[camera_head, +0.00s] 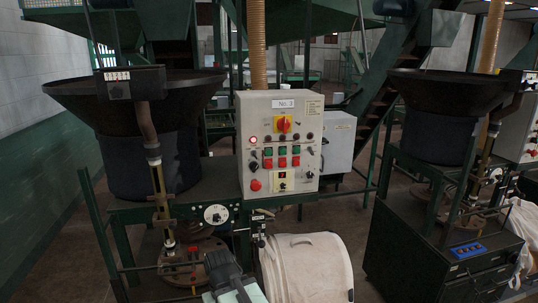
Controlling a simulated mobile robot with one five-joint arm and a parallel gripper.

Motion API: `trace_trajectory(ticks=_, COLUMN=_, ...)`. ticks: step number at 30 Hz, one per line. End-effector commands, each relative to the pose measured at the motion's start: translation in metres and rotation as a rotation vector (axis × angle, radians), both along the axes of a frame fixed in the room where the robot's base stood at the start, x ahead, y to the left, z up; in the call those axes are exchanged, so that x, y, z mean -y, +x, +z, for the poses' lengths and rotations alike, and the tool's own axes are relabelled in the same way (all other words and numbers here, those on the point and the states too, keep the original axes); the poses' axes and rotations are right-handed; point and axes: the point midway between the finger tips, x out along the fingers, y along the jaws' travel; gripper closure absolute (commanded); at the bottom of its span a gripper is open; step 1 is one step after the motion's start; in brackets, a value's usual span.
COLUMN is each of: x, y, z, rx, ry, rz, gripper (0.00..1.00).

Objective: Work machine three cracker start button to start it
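The grey control box marked No. 3 (312,112) stands upright in the middle. Its face has a red-and-yellow rotary switch (284,125), a row of green buttons (282,151) and a row of red buttons (282,162) beneath. A red lamp (253,139) at the upper left looks lit. The small labels are too small to read, so I cannot tell which button is the cracker start.
A large dark hopper (135,95) stands left of the box, with a pipe and valve below. A pale drum-shaped cover (310,268) is beneath the box. A second machine (440,250) stands at right. Open floor (362,222) shows between the machines.

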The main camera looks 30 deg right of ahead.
Motion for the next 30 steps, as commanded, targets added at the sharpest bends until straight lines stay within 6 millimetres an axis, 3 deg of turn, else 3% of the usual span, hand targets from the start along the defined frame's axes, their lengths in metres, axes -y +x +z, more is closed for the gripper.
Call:
trace_trajectory(ticks=1, x=0.0, y=0.0, z=0.0, rx=0.0, ry=0.0, rz=0.0, gripper=0.9)
trace_trajectory(ticks=2, x=0.0, y=0.0, z=0.0, rx=0.0, ry=0.0, rz=0.0, gripper=0.98)
trace_trajectory(ticks=3, x=0.0, y=0.0, z=0.0, rx=0.0, ry=0.0, rz=0.0, gripper=1.0)
trace_trajectory(ticks=30, x=0.0, y=0.0, z=0.0, rx=0.0, ry=0.0, rz=0.0, gripper=1.0)
